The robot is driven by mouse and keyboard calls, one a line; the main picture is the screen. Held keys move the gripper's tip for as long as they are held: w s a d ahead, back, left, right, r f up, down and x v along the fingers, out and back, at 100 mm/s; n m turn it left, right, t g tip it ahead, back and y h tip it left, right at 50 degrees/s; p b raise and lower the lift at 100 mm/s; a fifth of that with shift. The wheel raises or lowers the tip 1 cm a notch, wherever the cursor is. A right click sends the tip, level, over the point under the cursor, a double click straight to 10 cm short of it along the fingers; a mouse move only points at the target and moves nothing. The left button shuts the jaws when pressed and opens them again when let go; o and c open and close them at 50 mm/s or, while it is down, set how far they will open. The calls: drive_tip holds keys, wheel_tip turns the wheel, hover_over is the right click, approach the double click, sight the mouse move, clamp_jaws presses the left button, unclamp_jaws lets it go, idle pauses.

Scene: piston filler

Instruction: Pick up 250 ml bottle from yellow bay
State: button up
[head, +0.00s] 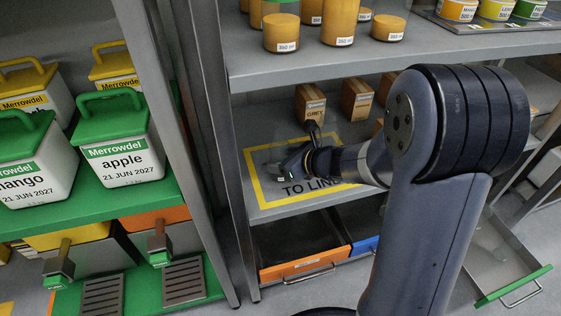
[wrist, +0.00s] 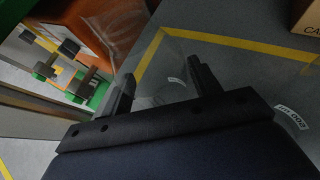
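My gripper (head: 283,168) is low over the grey shelf, inside the yellow-outlined bay (head: 257,191) marked "TO LINE". In the wrist view my gripper (wrist: 160,72) has its two dark fingers well apart. A clear bottle (wrist: 158,62) with a small white label shows between the fingers; its see-through edges are faint, and the label is too small to read. I see no clear sign that the fingers press on it. A second clear, labelled container (wrist: 291,117) is to the right, partly hidden by my gripper's body. The bay's yellow line (wrist: 225,43) runs behind.
Small cardboard boxes (head: 357,99) stand at the back of the bay's shelf. An upper shelf (head: 300,62) with orange jars hangs above. A grey rack post (head: 205,150) and green-lidded tubs (head: 120,140) are left. An orange-fronted drawer (head: 305,264) is below.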

drive_tip(key=c, duration=0.6)
drive_tip(key=shift+c, duration=0.2)
